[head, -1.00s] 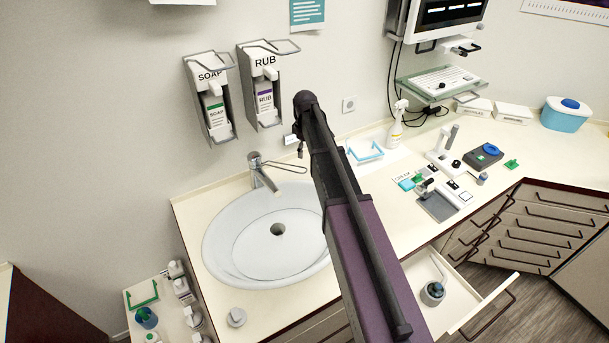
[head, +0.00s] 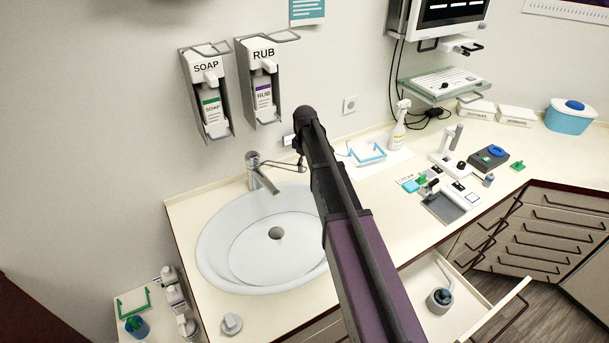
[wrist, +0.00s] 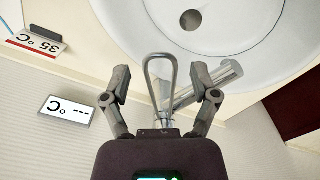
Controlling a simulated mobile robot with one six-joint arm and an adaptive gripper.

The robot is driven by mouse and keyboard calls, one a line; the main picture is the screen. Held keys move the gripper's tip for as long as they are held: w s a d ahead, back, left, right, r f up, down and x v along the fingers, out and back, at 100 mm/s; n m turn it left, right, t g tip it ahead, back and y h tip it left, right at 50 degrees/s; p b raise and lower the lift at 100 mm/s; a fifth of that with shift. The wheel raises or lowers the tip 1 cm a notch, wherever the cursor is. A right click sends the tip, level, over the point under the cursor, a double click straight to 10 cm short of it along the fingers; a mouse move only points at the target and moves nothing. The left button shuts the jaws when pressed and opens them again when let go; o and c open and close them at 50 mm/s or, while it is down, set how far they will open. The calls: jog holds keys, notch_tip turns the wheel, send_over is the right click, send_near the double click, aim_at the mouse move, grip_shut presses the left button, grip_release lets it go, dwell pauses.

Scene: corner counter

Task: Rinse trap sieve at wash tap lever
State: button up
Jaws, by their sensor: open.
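The wash tap (head: 262,177) stands behind the white basin (head: 215,256), with a wire-loop lever (head: 284,165) reaching right toward my arm. In the wrist view the lever loop (wrist: 160,62) lies between the fingers of my open gripper (wrist: 160,80), with a gap on both sides. The tap body (wrist: 205,87) shows partly behind the right finger. In the head view my arm hides most of the gripper. I cannot surely identify the trap sieve; a small grey round vessel with an upright handle (head: 440,297) sits in the open drawer.
Soap (head: 208,95) and rub (head: 262,82) dispensers hang on the wall above the tap. A grey round knob-like piece (head: 232,323) is at the counter's front left. The open drawer (head: 488,318) juts out right of my arm. Small devices (head: 448,203) stand on the right counter.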

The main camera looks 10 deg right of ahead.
jog(key=shift+f+b, duration=1.15)
jog(key=shift+f, duration=0.3)
grip_shut()
